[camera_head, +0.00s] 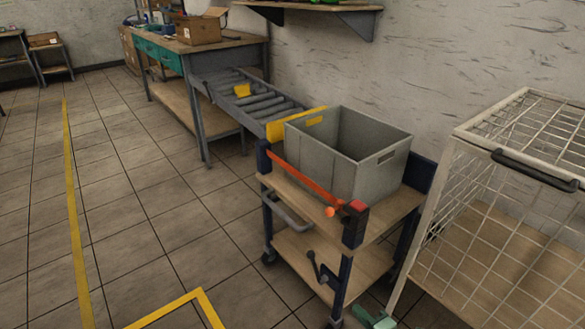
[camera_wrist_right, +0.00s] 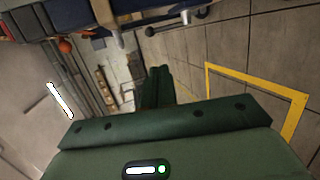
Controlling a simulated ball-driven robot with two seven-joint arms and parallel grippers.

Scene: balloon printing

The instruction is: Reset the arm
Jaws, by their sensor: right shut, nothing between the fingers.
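My right gripper (camera_wrist_right: 159,72) shows in the right wrist view. Its dark green fingers are together, with nothing between them. It points over the tiled floor. The cart's dark frame and orange knob (camera_wrist_right: 65,46) are at the top left of that view, apart from the fingers. In the head view I cannot clearly make out the right gripper. A small pale green part (camera_head: 374,318) shows at the bottom edge there, and I cannot tell what it is. My left gripper is in neither view.
A grey open crate (camera_head: 331,158) stands on a two-shelf cart (camera_head: 292,193) with an orange bar. A white wire cage (camera_head: 455,215) stands right of it. A roller conveyor (camera_head: 262,103) joins a workbench (camera_head: 235,42) behind. The tiled floor at left is clear.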

